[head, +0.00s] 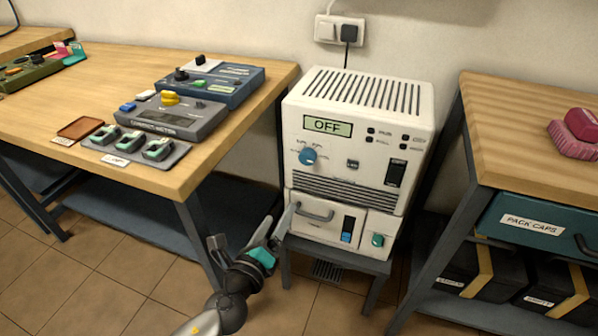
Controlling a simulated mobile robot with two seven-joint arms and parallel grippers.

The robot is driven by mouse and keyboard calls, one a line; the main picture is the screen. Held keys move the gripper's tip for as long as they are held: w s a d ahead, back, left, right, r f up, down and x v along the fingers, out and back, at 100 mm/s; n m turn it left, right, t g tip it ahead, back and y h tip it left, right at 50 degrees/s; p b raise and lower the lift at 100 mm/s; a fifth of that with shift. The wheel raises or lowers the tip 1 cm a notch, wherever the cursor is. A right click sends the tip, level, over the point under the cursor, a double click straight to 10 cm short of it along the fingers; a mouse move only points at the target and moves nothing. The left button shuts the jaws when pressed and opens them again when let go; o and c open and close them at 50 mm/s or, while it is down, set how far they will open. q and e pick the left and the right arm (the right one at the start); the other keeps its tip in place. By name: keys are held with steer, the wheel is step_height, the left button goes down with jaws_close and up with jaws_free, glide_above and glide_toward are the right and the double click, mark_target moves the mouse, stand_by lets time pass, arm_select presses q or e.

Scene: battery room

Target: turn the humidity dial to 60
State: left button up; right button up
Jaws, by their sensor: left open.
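A white machine (360,150) stands on a low grey stand, with a display (327,126) that reads OFF. A round blue dial (308,156) sits on its front at the left, below the display; the small marks around it are too small to read. I cannot tell from a label that it is the humidity dial. My left gripper (252,238) is open and empty, low in front of the machine's lower left corner. It is below the dial and apart from it. My right gripper is not in view.
A drawer with a handle (316,212) and a teal knob (377,240) are low on the machine. A wooden table (60,120) with meters stands at left. Another wooden bench (520,130) stands close at right. Open floor lies in front.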

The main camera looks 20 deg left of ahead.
arm_select(q)
step_height(320, 180, up, 3)
steer(key=m+t, duration=0.1)
steer(key=m, duration=0.1)
glide_toward(306, 160)
steer(key=w, duration=0.2)
steer(key=w+b, duration=0.1)
steer(key=w, duration=0.4)
steer(key=shift+w+f, duration=0.15)
steer(key=shift+w, duration=0.6)
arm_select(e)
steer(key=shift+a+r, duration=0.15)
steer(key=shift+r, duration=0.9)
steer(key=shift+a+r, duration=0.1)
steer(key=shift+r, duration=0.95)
arm_select(q)
jaws_close()
